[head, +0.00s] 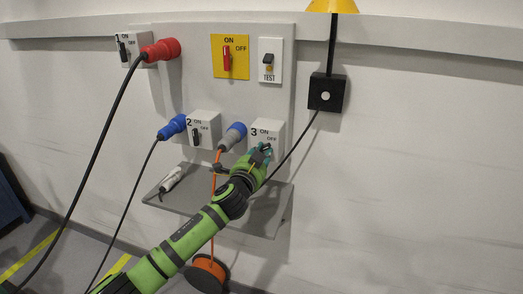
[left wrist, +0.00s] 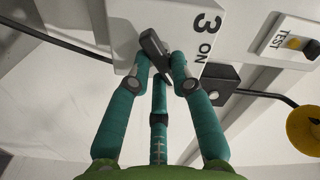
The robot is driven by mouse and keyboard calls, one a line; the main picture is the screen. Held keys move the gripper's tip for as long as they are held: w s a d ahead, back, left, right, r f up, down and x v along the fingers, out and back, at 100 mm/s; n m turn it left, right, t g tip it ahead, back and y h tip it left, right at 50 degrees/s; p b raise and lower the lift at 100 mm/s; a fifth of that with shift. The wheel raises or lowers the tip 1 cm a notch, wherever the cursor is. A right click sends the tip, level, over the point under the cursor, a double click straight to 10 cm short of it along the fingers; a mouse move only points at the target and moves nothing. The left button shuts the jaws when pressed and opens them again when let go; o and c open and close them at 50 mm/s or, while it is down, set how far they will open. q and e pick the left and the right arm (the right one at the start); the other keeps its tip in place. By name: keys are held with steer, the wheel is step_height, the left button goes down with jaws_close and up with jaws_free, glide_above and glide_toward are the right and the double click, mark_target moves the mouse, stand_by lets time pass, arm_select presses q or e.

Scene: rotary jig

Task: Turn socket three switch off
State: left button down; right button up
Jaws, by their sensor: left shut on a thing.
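The socket three box (head: 267,130) is white, with a 3 and ON and OFF lettering, at the lower right of the wall panel. My left gripper (head: 263,151) is at the lower part of its face and hides most of the switch. In the left wrist view, the dark grey switch handle (left wrist: 152,46) sits between the fingertips of my left gripper (left wrist: 163,67), which is shut on it. The handle lies at a slant beside the 3 and ON print. I cannot tell its exact setting. My right gripper is not in view.
A blue and grey plug (head: 232,137) with an orange cable is just left of socket three. Socket two (head: 204,129), a yellow switch plate (head: 230,57) and a TEST plate (head: 270,60) are nearby. A grey shelf (head: 262,219) juts out below. A black box (head: 327,92) stands to the right.

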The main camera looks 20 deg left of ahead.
arm_select(q)
steer(key=shift+f+m+p, duration=0.1)
steer(key=shift+m+p, duration=0.85)
steer(key=shift+m, duration=2.35)
steer(key=shift+a, duration=0.1)
steer(key=c, duration=1.1)
jaws_free()
steer(key=shift+f, duration=0.1)
steer(key=s, duration=1.2)
steer(key=shift+a, duration=0.2)
